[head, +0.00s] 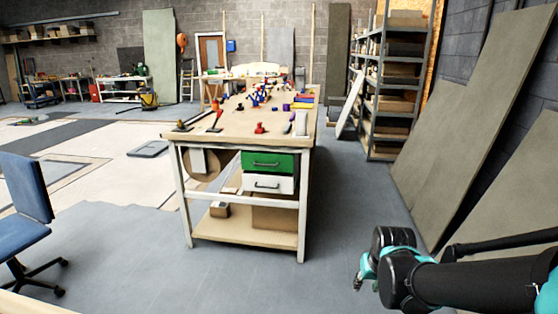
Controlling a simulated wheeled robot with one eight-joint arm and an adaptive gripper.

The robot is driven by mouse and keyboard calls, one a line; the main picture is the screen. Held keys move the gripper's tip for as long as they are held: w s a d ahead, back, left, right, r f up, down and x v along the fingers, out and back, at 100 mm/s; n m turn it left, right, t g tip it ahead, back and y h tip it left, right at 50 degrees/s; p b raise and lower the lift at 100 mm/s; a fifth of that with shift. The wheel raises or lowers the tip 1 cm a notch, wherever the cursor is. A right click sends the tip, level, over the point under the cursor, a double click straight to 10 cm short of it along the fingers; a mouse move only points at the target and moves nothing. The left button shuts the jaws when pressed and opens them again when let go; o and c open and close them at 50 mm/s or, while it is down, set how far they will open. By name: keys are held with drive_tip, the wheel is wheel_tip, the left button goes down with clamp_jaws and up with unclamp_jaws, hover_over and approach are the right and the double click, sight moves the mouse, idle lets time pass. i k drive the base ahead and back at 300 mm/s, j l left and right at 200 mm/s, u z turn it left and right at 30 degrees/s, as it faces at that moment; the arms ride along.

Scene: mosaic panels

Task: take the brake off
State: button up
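I cannot pick out a brake with certainty in the head view. A long wooden workbench (240,138) stands ahead of me with many small tools and parts on its top, too small to name surely. A red item (260,128) stands near its front edge, and an orange-red tool (216,119) lies to the left of it. My gripper (364,281) is at the lower right, low in front of my arm, well apart from the bench. Its fingers are small and partly hidden, so its opening does not show clearly.
Under the bench are a green drawer (268,163) and a white drawer (268,184). A blue chair (25,190) is at left. Metal shelves (386,85) and leaning panels (470,125) line the right. The grey floor (150,255) before the bench is clear.

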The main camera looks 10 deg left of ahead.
sight(219, 113)
drive_tip(key=i+j+u, duration=0.2)
drive_tip(key=i+u, duration=0.2)
drive_tip(key=i, duration=0.4)
drive_tip(key=i+l+u, duration=0.1)
drive_tip(key=i+u, duration=0.3)
drive_tip(key=i, duration=0.4)
drive_tip(key=i+j, duration=0.25)
drive_tip(key=i, duration=0.25)
drive_tip(key=k+j+u, duration=0.05)
